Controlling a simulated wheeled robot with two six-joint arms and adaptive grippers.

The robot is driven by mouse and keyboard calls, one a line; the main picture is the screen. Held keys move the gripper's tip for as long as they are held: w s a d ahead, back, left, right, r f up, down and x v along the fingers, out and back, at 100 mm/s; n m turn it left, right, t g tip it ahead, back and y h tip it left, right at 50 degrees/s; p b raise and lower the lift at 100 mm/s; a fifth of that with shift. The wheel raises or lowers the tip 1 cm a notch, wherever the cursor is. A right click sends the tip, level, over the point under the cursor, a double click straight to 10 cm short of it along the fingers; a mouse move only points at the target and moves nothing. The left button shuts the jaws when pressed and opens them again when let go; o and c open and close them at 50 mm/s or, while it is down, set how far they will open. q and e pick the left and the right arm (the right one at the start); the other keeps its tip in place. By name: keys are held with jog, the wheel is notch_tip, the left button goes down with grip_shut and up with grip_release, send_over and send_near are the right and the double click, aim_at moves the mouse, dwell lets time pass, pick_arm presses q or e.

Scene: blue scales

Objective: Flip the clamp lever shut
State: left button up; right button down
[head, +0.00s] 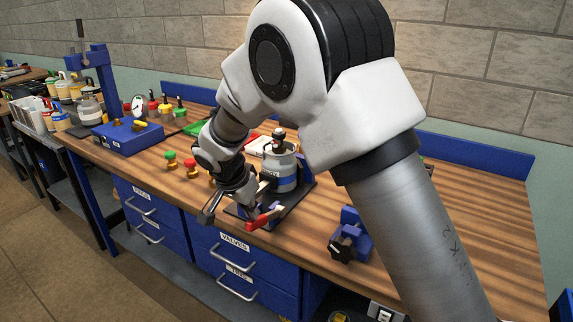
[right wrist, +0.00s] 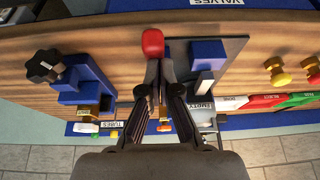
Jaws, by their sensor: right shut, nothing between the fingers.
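The clamp's red lever handle (head: 264,218) points out over the front edge of a dark base plate (head: 236,211) on the bench. The lever lies low, close to level. A grey canister (head: 284,172) with a blue band stands on the same plate. My right gripper (head: 206,216) is shut and empty, to the left of the red handle. In the right wrist view the shut fingertips (right wrist: 159,64) are just below the red handle tip (right wrist: 152,43) in the picture; whether they touch it I cannot tell. My left gripper is not in view.
A blue fixture with a black knob (head: 349,235) stands to the right on the bench. Brass valves with coloured caps (head: 190,165) stand to the left, near a blue gauge box (head: 128,135). The bench's right side is mostly clear (head: 480,215). Blue drawers (head: 235,255) are below.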

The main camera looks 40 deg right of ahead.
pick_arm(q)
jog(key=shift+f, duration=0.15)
pick_arm(e)
jog(key=shift+s+a+f, duration=0.1)
jog(key=shift+s+f, duration=0.35)
jog(key=shift+f, duration=0.3)
jog(key=r+p, duration=0.1)
jog(key=w+r+p, duration=0.1)
jog(key=r, duration=0.1)
jog(key=r+p, duration=0.1)
jog(key=r, duration=0.1)
jog(key=shift+w+d, duration=0.2)
jog(key=shift+d, duration=0.05)
jog(key=shift+s+a+r, duration=0.1)
jog(key=shift+a+r, duration=0.05)
jog(key=shift+r, duration=0.1)
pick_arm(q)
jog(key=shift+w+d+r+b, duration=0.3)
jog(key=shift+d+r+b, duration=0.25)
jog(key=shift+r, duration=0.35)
pick_arm(e)
jog(key=s+a+r, duration=0.3)
jog(key=a+r, duration=0.2)
jog(key=a, duration=0.1)
jog(key=shift+a, duration=0.25)
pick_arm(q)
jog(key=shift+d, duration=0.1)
pick_arm(e)
jog(key=shift+r, duration=0.1)
jog(key=shift+a, duration=0.1)
